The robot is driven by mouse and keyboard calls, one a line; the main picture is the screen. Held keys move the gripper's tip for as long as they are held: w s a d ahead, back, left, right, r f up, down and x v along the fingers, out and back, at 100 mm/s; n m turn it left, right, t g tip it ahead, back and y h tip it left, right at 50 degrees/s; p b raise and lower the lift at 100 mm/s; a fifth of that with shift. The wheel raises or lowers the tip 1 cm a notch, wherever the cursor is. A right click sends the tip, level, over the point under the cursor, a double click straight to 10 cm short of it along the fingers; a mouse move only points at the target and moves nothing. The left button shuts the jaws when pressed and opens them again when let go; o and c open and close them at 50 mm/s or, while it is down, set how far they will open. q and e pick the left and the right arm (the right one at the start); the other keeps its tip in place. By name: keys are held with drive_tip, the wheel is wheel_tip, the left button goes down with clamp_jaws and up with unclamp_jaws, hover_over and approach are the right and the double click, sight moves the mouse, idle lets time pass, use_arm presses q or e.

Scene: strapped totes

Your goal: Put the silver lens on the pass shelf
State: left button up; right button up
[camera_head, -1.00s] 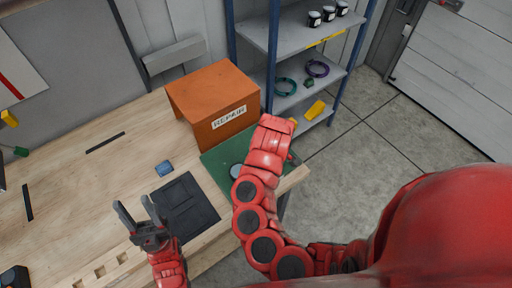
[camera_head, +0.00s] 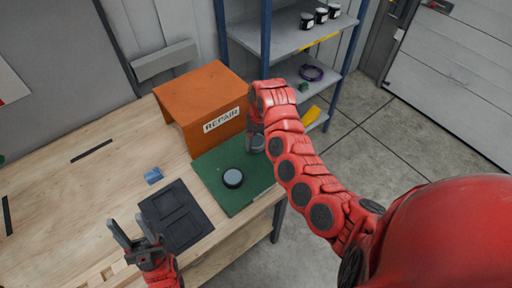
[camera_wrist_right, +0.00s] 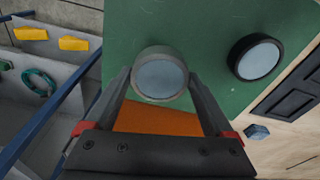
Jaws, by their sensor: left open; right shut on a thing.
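The silver lens, a pale disc in a silver-grey ring (camera_wrist_right: 160,76), is between the fingertips of my right gripper (camera_wrist_right: 160,84), which is shut on it. In the head view the silver lens (camera_head: 258,144) shows small at the green mat's back right part, with the gripper (camera_head: 256,128) partly hidden by my arm. I cannot tell its exact height over the mat. My left gripper (camera_head: 129,222) is open and empty over the bench's front. A blue-posted shelf unit (camera_head: 290,45) stands behind the bench; no lettering on it is readable, so I cannot tell which board is the pass shelf.
A black-rimmed lens (camera_head: 232,178) lies on the green mat (camera_head: 225,201). The orange REPAIR box (camera_head: 195,93) stands behind it. A dark tray (camera_head: 176,216) and a blue piece (camera_head: 153,176) lie left.

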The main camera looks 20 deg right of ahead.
sight(257, 139)
drive_tip(key=shift+w, duration=0.35)
drive_tip(key=shift+w+d+b, duration=0.15)
drive_tip(key=shift+w+b, duration=0.05)
drive_tip(key=shift+b, duration=0.35)
wheel_tip(257, 139, down, 3)
drive_tip(key=shift+r+b, duration=0.1)
drive_tip(key=shift+b, duration=0.4)
drive_tip(key=shift+w+f, duration=0.1)
drive_tip(key=shift+f, duration=0.2)
drive_tip(key=shift+f, duration=0.1)
drive_tip(key=o, duration=1.3)
